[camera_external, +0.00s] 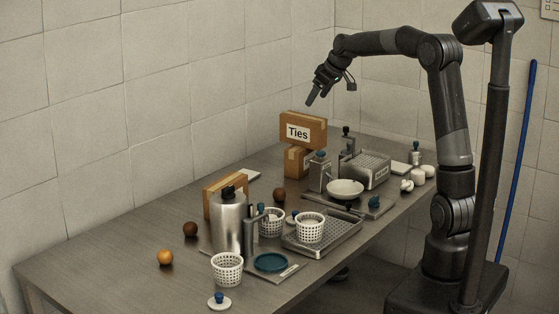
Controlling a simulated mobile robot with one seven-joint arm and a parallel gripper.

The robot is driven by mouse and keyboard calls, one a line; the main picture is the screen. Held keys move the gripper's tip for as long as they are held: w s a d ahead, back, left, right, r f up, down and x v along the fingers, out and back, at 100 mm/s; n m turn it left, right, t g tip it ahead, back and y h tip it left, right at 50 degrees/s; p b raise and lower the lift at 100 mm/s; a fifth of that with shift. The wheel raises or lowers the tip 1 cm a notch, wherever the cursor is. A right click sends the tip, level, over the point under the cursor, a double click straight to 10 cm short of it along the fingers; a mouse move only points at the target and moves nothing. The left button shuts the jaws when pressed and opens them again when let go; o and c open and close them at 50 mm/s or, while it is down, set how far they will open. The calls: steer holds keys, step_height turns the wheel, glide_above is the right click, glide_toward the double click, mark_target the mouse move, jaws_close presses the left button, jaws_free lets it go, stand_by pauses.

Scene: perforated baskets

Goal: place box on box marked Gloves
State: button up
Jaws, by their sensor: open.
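A brown cardboard box with a white label reading "Ties" (298,132) appears to rest on top of another cardboard box (292,163) at the back of the table. The lower box is partly hidden and its label cannot be read. A third cardboard box (211,203) stands farther left, partly behind a metal canister; no label on it shows. No label reading "Gloves" is legible in this view. My gripper (311,99) is open and empty, pointing down in the air above the Ties box and apart from it.
A metal canister (228,222), white perforated baskets (227,271), a metal tray (336,238) and a white bowl (345,188) crowd the middle of the table. An orange ball (165,257) lies at left. The table's left end is mostly clear. A tiled wall stands behind.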

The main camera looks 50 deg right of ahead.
steer(key=s+a+r, duration=0.2)
steer(key=s+a, duration=1.2)
steer(key=s, duration=0.2)
steer(key=s+a+f, duration=0.3)
steer(key=s, duration=0.6)
steer(key=s+a+f+m, duration=0.1)
steer(key=s+a+f, duration=0.2)
steer(key=s, duration=0.6)
steer(key=shift+s+f+g, duration=0.3)
steer(key=shift+s, duration=0.1)
